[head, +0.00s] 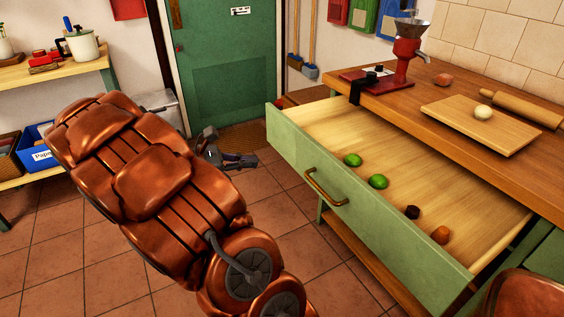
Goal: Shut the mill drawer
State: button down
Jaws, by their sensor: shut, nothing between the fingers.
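The mill drawer (376,207) has a green front with a brass handle (326,187) and stands pulled far out from under the wooden counter. Two green round items (378,181), a dark one (412,212) and an orange-brown one (440,235) lie inside it. A red mill (406,52) with a metal hopper stands on the counter above, at the back left. My gripper (252,160) is shut and empty, left of the drawer's front and apart from it. My copper-coloured arm hides part of the floor.
A cutting board (480,126) with a pale round item and a rolling pin (520,107) lie on the counter. A dark strap (358,88) hangs over the counter's edge by the mill. A shelf with a pot (82,44) stands left. Tiled floor (300,240) is clear before the drawer.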

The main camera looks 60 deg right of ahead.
jog(key=w+d+f+n+h+b, duration=0.4)
jog(key=w+d+f+b, duration=0.1)
jog(key=w+d+f, duration=0.15)
jog(key=b, duration=0.3)
send_near(290, 146)
jog(key=x, duration=0.5)
jog(key=shift+s+d, duration=0.2)
jog(key=shift+d, duration=0.15)
jog(key=shift+s+d, duration=0.35)
jog(key=shift+d, duration=0.25)
jog(key=shift+r, duration=0.1)
